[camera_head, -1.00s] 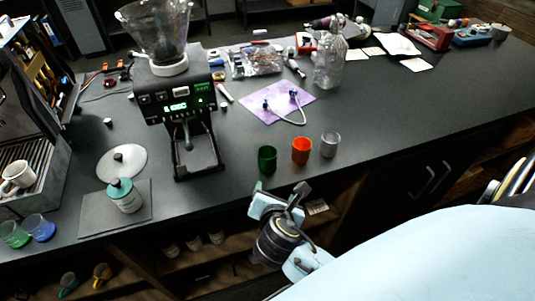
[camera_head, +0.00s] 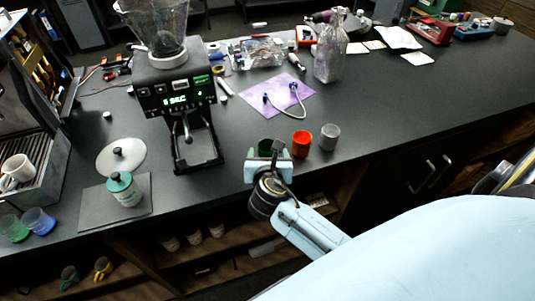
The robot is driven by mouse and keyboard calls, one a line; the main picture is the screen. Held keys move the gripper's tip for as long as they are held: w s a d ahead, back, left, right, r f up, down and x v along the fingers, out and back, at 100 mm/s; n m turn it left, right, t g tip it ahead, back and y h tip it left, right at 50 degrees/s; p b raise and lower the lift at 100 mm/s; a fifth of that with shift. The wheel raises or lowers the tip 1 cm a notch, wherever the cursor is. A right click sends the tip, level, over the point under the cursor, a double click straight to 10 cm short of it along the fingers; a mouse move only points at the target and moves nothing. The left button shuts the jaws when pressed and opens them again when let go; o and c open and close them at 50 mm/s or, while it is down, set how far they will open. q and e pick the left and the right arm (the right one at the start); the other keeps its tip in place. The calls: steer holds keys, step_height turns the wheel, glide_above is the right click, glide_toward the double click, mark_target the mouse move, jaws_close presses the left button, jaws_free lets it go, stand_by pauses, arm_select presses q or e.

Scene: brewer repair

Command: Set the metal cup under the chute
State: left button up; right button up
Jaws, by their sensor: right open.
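The metal cup (camera_head: 329,137) stands upright on the dark counter, the rightmost in a row of three cups. My right gripper (camera_head: 268,158) is open at the counter's front edge, in front of the green cup and left of the metal cup. I cannot tell if it touches the green cup. My left gripper is not in view.
A jar with a teal lid (camera_head: 124,189) stands on a grey mat (camera_head: 95,208) left of the grinder. A purple cloth (camera_head: 285,98) with a tube lies behind the cups, and a glass bottle (camera_head: 330,50) stands behind it. Counter between grinder and cups is clear.

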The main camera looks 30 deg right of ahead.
mark_target(267, 147)
steer(key=x, duration=0.4)
steer(key=shift+w+a, duration=0.1)
steer(key=c, duration=1.2)
steer(key=shift+o, duration=0.2)
step_height(267, 147, up, 10)
steer(key=p, duration=0.2)
steer(key=s+a+n+t+y+b, duration=0.2)
steer(key=s+a+n+y+b, duration=0.4)
steer(key=a+y+b, duration=0.1)
steer(key=a+b, duration=0.1)
steer(key=a, duration=0.1)
steer(key=shift+s+a+f+n+b, duration=0.2)
steer(key=shift+a+n+b, duration=0.1)
steer(key=shift+f, duration=0.1)
